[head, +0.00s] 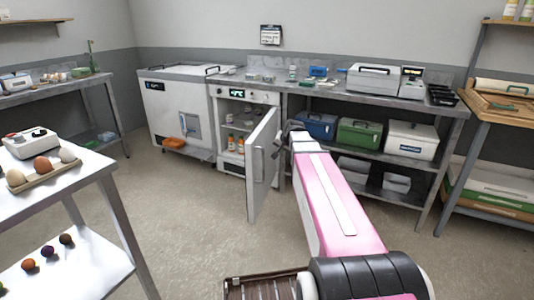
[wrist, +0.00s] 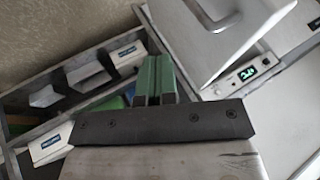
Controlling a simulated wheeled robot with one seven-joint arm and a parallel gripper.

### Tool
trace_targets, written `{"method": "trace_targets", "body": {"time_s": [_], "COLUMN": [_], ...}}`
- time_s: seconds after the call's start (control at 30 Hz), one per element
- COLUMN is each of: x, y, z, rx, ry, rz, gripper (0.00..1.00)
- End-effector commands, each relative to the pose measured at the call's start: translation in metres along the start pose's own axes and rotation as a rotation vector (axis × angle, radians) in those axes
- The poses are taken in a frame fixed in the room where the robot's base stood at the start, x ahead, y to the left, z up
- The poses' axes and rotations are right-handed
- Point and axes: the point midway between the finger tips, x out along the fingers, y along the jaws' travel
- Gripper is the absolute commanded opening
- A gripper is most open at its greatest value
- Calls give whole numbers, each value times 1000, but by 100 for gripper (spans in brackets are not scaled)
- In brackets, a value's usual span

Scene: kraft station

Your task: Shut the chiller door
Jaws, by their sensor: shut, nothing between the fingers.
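The white chiller (head: 246,98) with a lit display stands under the counter, and the display panel also shows in the wrist view (wrist: 247,72). Its door (head: 265,150) stands wide open, swung out into the room from the right side. In the wrist view, the door (wrist: 215,50) is a pale panel with a grey bar handle (wrist: 208,20) at the top. My gripper (head: 291,128) is just right of the door. In the wrist view its green fingers (wrist: 155,80) are together and empty, beside the door panel. Whether they touch it cannot be told.
Bottles (head: 236,143) stand inside the chiller. A white chest unit (head: 175,105) is to its left. Shelves with blue (head: 316,125), green (head: 359,132) and white boxes (head: 411,140) are to the right. Floor (head: 200,205) left of the door is clear.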

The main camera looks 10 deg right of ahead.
Motion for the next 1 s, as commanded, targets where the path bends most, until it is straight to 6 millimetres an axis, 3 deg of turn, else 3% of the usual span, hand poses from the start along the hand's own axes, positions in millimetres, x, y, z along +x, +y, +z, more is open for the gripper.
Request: {"method": "trace_targets", "body": {"time_s": [0.17,0.67,0.8,1.0], "x": [14,104,111,117], "y": [-1,-1,-21,-34], "z": [-3,-3,-3,-2], "rx": [4,3,2,3], "ry": [3,2,3,3], "rz": [-3,-2,-3,-2], "gripper": [0,0,0,0]}}
